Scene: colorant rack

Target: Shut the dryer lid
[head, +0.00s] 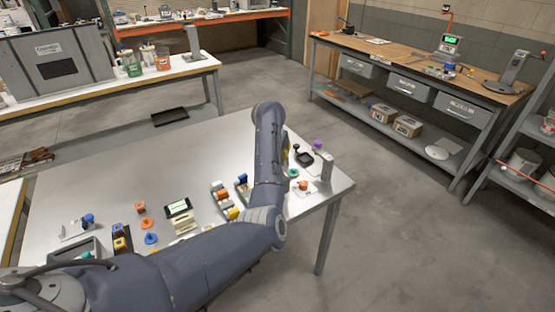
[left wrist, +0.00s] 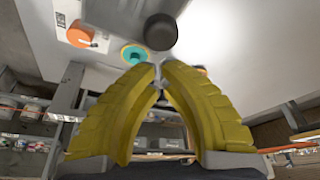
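I cannot tell for sure which thing is the dryer. A small dark square piece (head: 305,159) with a black knob stands at the right end of the near metal table, by a grey upright stand (head: 326,167). In the left wrist view a dark round, lid-like piece (left wrist: 160,32) lies beyond my fingertips, beside a teal ring (left wrist: 134,54) and an orange piece (left wrist: 79,35). My left gripper (left wrist: 159,70) has its yellow fingertips together, with nothing seen between them, apart from the dark piece. My right gripper is not seen.
The near table (head: 100,185) carries small colored pieces, a small display (head: 178,208) and a grey box (head: 75,252) at the front left. A wooden-topped bench (head: 400,60) stands at the back right. Open floor lies right of the table.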

